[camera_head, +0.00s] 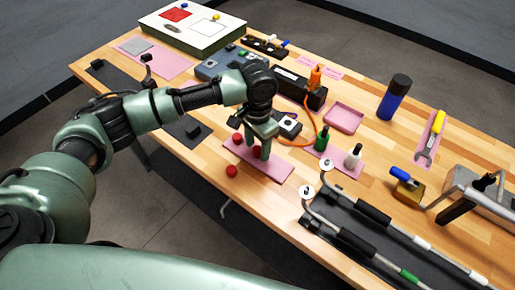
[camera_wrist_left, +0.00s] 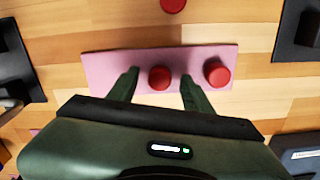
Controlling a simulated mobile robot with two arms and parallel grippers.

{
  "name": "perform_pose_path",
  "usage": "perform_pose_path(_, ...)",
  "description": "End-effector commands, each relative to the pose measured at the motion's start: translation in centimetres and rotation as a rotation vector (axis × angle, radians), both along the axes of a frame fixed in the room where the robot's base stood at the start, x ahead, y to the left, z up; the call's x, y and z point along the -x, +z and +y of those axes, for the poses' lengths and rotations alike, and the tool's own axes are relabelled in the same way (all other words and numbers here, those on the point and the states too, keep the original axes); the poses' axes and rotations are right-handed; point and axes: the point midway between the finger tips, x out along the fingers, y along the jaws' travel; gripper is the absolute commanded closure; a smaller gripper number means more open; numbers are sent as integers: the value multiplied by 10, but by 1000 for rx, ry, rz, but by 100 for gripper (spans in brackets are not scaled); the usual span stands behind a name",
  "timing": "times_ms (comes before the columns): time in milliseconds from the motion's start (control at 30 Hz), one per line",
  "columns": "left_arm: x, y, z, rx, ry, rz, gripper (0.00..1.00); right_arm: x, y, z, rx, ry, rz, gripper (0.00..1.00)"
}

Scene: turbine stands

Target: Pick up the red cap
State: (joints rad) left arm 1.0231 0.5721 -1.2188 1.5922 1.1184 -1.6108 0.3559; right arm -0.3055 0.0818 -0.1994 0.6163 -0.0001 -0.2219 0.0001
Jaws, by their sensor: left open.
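Three round red caps show. One red cap (camera_wrist_left: 160,78) lies on a pink mat (camera_wrist_left: 105,72), between the fingertips of my left gripper in the left wrist view. A second red cap (camera_wrist_left: 217,74) is on the same mat, just right of the fingers. A third red cap (camera_wrist_left: 173,5) lies on the bare wood beyond the mat; in the head view it is near the table's front edge (camera_head: 232,171). My left gripper (camera_head: 259,151) is open and points down over the pink mat (camera_head: 273,171). Contact with the cap cannot be told. My right gripper is not in view.
Close behind the gripper are a black box (camera_head: 287,92) with an orange cable and a small device (camera_head: 290,124). Green (camera_head: 322,140) and white (camera_head: 353,155) bottles stand to the right. Metal-tipped rods (camera_head: 350,238) lie at the front right.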

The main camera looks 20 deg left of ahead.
Motion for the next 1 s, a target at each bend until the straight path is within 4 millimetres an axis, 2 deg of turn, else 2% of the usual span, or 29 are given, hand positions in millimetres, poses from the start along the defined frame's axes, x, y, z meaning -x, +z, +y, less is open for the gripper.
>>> perform_pose_path(100, 0, -2, 0, 0, 0, -1, 50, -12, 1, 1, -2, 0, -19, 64)
perform_pose_path(200, 0, -2, 0, 0, -1, -1, 50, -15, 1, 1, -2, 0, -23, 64)
perform_pose_path(233, 0, -2, 0, 0, -1, -1, 53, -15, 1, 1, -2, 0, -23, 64)
perform_pose_path(400, 0, -1, 0, 0, -1, -1, 100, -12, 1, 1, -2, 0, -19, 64)
perform_pose_path(1000, 0, -1, 0, 0, -1, -1, 100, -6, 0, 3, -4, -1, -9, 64)
